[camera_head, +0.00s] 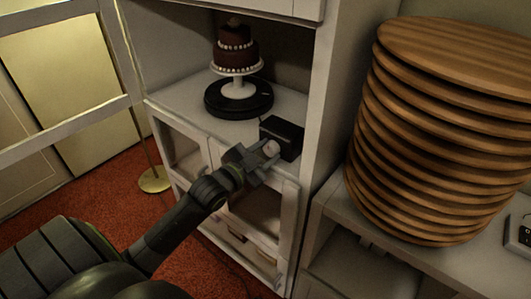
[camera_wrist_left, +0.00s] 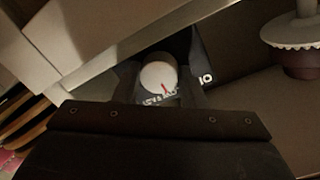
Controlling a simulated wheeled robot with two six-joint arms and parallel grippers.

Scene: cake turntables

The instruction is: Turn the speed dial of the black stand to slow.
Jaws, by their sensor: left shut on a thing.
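The black stand is a round black turntable (camera_head: 258,103) on the cabinet shelf, with a black control box (camera_head: 287,134) at its front right. The white round speed dial (camera_head: 271,147) is on the box's front. In the left wrist view the dial (camera_wrist_left: 155,74) shows a red pointer line aimed down and slightly right, toward white lettering that I cannot read clearly. My left gripper (camera_head: 266,154) is shut on the dial, with a finger on each side of it. In the left wrist view the gripper (camera_wrist_left: 158,84) partly hides the box face. My right gripper is not in view.
A chocolate cake (camera_head: 237,51) stands on a white pedestal (camera_head: 239,87) on the turntable. A tall stack of wooden boards (camera_head: 432,135) stands on the right. The cabinet's upright wall (camera_head: 329,110) is close to the right of the box.

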